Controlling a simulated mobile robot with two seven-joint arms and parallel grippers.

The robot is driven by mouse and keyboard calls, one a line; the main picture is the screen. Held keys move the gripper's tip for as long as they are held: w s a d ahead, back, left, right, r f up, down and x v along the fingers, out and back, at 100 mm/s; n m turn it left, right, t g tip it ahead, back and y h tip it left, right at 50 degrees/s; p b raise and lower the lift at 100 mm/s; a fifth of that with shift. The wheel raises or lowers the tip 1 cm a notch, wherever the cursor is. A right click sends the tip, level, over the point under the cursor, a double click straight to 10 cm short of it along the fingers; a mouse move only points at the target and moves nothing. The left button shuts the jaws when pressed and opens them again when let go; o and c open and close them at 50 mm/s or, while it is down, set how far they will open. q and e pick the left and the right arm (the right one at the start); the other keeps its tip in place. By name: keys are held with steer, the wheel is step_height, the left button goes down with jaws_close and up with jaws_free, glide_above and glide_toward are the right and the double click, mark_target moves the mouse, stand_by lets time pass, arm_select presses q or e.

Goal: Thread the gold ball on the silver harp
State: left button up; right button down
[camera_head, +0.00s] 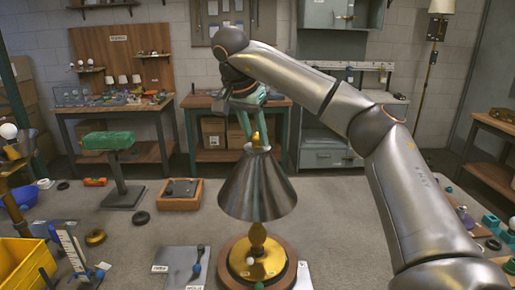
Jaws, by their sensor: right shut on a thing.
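The gold ball (256,137) is at the top of the lamp, just above the grey cone shade (257,192). My right gripper (253,136) comes down from above, with its green fingers shut on the gold ball. The silver harp is mostly hidden by the shade. A small pale piece at the shade's top opening, just under the ball, may be its top. I cannot tell whether the ball touches it. The lamp stands upright, with a gold stem (257,239) and a round wooden base (234,270). My left gripper is not in view.
A wooden tray (181,195) and a green block on a stand (108,141) are farther left. A yellow bin (25,262) is at lower left. My right arm covers much of the right side.

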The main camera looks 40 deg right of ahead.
steer(key=m+g, duration=0.1)
steer(key=m, duration=0.3)
steer(key=shift+w+f+g, duration=0.15)
steer(key=shift+f+g, duration=0.05)
steer(key=shift+g, duration=0.2)
steer(key=shift+f+m+g, duration=0.1)
steer(key=shift+m+g, duration=0.4)
steer(key=shift+m, duration=0.9)
steer(key=shift+w+m+g+y, duration=0.15)
steer(key=shift+m+g, duration=0.1)
steer(key=shift+m, duration=0.45)
steer(key=shift+w+m+g+y, duration=0.15)
steer(key=shift+m+g, duration=0.1)
steer(key=shift+m, duration=0.45)
steer(key=shift+s, duration=0.15)
steer(key=c, duration=0.7)
jaws_free()
steer(key=shift+o, duration=0.2)
